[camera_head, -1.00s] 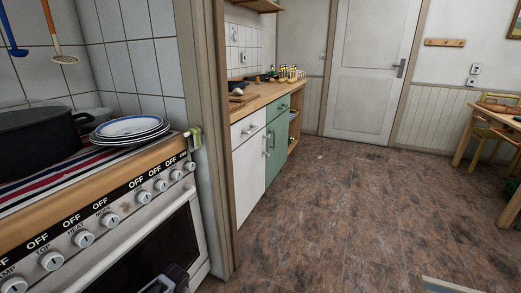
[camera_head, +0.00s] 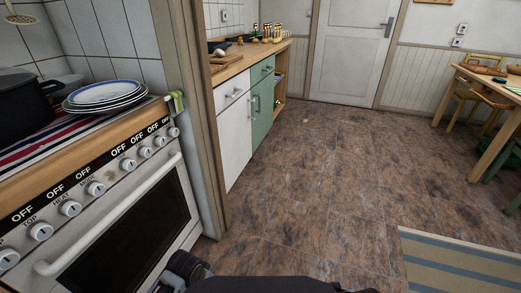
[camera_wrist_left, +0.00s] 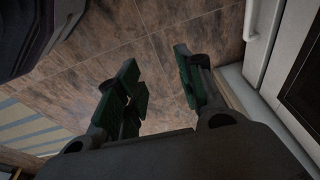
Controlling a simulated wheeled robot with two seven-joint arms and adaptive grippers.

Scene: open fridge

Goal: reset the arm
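My left gripper (camera_wrist_left: 155,75) shows in the left wrist view with its two dark green finger pads apart and nothing between them. It hangs above the brown tiled floor, with the oven front close by on the right. In the head view, only dark parts of my arm (camera_head: 250,283) show at the bottom edge, and no fingertips can be made out there. My right gripper is in neither view.
The stove (camera_head: 120,215) stands close on the left, with stacked plates (camera_head: 105,94) and a black pot (camera_head: 25,105) on top. Beyond a door frame is a counter (camera_head: 235,68). A wooden table (camera_head: 480,85) and striped rug (camera_head: 460,265) are at right. The middle floor is clear.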

